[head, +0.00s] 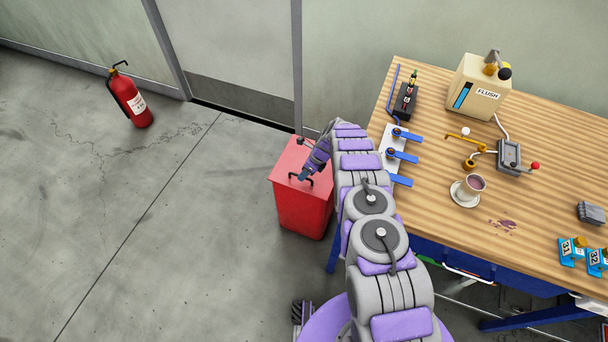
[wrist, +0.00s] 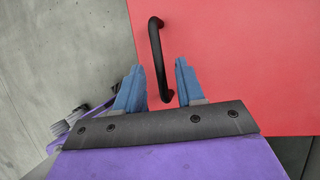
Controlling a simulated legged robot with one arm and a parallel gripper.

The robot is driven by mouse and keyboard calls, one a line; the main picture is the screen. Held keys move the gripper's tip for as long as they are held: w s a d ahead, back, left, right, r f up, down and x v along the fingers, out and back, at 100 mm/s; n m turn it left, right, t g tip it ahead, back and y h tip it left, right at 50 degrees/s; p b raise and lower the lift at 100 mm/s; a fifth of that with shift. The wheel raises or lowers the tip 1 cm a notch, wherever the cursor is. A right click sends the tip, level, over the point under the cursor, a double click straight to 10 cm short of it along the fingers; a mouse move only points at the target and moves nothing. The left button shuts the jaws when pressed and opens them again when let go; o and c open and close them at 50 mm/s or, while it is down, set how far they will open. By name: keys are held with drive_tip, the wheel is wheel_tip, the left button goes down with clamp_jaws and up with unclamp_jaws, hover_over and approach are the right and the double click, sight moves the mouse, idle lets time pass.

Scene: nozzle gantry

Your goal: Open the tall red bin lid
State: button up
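The tall red bin (head: 304,205) stands on the floor at the left of the workbench, with its red lid (head: 288,158) down. A black bar handle (wrist: 157,58) is on the lid; it also shows small in the head view. My gripper (wrist: 162,82) is over the lid in the wrist view. Its two blue fingers are apart, with the near end of the handle between them. I cannot tell whether either finger touches the handle. In the head view my gripper (head: 304,176) is at the lid, and my arm hides the bin's right side.
A wooden workbench (head: 440,100) is close on the right, bearing blue-handled valves (head: 402,156), a cup (head: 474,184) on a saucer, and a FLUSH box (head: 480,88). A fire extinguisher (head: 131,98) stands by the wall.

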drive_tip(key=shift+a+f, duration=0.2)
drive_tip(key=shift+f, duration=0.2)
clamp_jaws()
idle(0.5)
